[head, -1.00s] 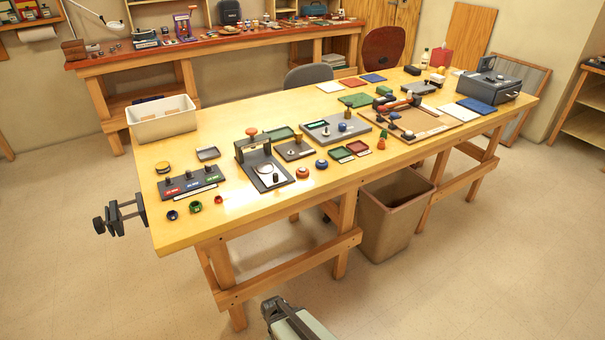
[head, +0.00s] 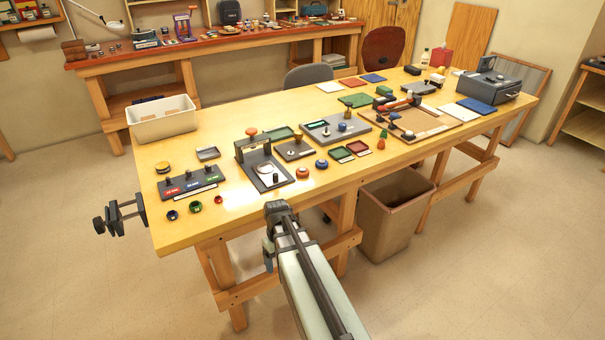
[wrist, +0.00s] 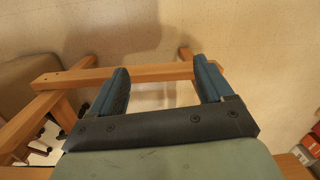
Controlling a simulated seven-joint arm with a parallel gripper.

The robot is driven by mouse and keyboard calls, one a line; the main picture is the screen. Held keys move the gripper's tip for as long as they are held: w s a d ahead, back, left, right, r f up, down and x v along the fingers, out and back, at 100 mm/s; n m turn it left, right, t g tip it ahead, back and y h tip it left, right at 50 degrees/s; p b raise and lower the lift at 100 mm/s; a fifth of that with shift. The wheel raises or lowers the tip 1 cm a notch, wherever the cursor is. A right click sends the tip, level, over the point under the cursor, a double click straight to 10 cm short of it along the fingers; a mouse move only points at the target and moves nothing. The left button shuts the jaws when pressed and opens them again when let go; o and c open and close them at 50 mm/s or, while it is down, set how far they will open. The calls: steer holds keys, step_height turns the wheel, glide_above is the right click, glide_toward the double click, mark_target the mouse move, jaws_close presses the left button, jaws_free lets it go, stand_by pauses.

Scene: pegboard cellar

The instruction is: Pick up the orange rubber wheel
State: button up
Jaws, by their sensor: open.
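A squat orange-red round piece (head: 302,172) stands near the front edge of the workbench, left of a similar blue piece. It looks like the orange wheel, but it is too small to be sure. The wrist view does not show it. My gripper (wrist: 160,70) is open and empty, its two blue fingers apart over the bench's wooden frame and the floor. In the head view, my gripper (head: 268,260) hangs in front of the bench's front edge, nearer the camera than the orange-red piece; its fingers are mostly hidden by my arm.
The workbench (head: 240,214) carries a press (head: 263,163) just left of the orange-red piece, a blue round piece (head: 321,164), small trays (head: 341,154) and a labelled block (head: 188,181). A waste bin (head: 392,215) stands under the front edge. The bench's front left is partly clear.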

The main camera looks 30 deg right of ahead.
steer(key=w+d+r, duration=0.2)
steer(key=r, duration=0.4)
steer(key=w+d+r+t, duration=0.1)
steer(key=w+d+r, duration=0.1)
steer(key=r, duration=0.4)
steer(key=w+d+r+n+t, duration=0.1)
steer(key=w+d+r, duration=0.1)
steer(key=r, duration=0.3)
steer(key=shift+w+d+r+h, duration=0.3)
steer(key=shift+d+r, duration=0.1)
steer(key=shift+d, duration=0.35)
steer(key=w+d+r+n, duration=0.4)
steer(key=w, duration=0.1)
steer(key=w+d+r+n, duration=0.1)
steer(key=w+r, duration=0.1)
steer(key=shift+w+d+r+n, duration=0.15)
steer(key=shift+d+n, duration=0.25)
steer(key=w+d+r+n+g, duration=0.1)
steer(key=w+d+r+n, duration=0.5)
steer(key=r, duration=0.1)
steer(key=n, duration=0.1)
glide_above(302, 169)
steer(key=f, duration=0.7)
steer(key=shift+w+f, duration=0.2)
steer(key=shift+f, duration=0.05)
steer(key=shift+s+f, duration=0.2)
steer(key=shift+f, duration=1.15)
steer(key=shift+s+f, duration=0.15)
steer(key=shift+f, duration=1.15)
steer(key=shift+c, duration=0.2)
